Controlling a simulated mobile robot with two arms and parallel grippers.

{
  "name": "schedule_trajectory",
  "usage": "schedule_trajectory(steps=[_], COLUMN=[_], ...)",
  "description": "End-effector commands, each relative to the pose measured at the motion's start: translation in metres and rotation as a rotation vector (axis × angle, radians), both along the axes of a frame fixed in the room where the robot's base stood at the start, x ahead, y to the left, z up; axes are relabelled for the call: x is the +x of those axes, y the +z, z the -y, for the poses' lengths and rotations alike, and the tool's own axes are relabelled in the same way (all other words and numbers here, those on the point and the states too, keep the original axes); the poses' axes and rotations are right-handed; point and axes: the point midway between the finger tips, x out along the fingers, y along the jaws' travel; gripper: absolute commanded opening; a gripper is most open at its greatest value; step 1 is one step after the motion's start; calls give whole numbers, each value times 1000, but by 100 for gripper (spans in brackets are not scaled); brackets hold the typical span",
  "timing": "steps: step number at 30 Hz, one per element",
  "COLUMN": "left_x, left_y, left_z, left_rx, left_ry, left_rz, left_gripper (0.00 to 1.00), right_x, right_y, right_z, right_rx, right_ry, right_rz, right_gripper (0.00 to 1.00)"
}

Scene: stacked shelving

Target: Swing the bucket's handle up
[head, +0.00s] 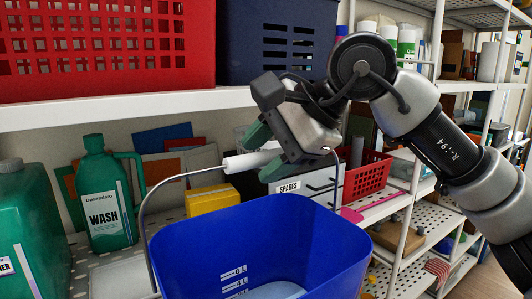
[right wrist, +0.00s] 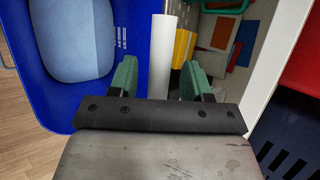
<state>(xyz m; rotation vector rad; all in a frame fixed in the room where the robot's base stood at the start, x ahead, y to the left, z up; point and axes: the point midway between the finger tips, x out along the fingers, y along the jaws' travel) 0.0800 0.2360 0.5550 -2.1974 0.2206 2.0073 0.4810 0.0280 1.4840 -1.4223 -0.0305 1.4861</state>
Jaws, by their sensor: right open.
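A blue bucket (head: 255,235) with white level marks stands in front of the shelf; its inside also shows in the right wrist view (right wrist: 112,98). Its wire handle (head: 144,212) stands raised above the rim, with a white cylindrical grip (head: 238,163) at the top. Any lean of the handle is hard to judge. My right gripper (head: 263,152) is open at the right part of the grip. In the right wrist view, the white grip (right wrist: 163,45) lies between the two green fingers, with gaps on both sides. My left gripper is out of view.
A white shelf edge (head: 130,110) runs just behind and above, carrying a red crate (head: 105,45) and a dark blue crate (head: 275,40).

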Motion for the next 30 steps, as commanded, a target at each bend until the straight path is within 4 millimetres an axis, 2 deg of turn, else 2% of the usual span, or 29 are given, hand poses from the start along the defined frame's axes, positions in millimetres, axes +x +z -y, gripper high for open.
schedule_trajectory(steps=[8, 21, 30], left_x=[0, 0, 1], left_y=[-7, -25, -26], left_z=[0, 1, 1], left_rx=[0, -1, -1], left_ry=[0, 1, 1], left_rz=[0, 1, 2], left_gripper=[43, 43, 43], right_x=[-3, -22, -25], right_y=[9, 68, 78], right_z=[10, 62, 71], right_rx=[0, 2, 0], right_ry=[-2, -1, 0], right_rz=[1, 1, 0], right_gripper=[48, 48, 48])
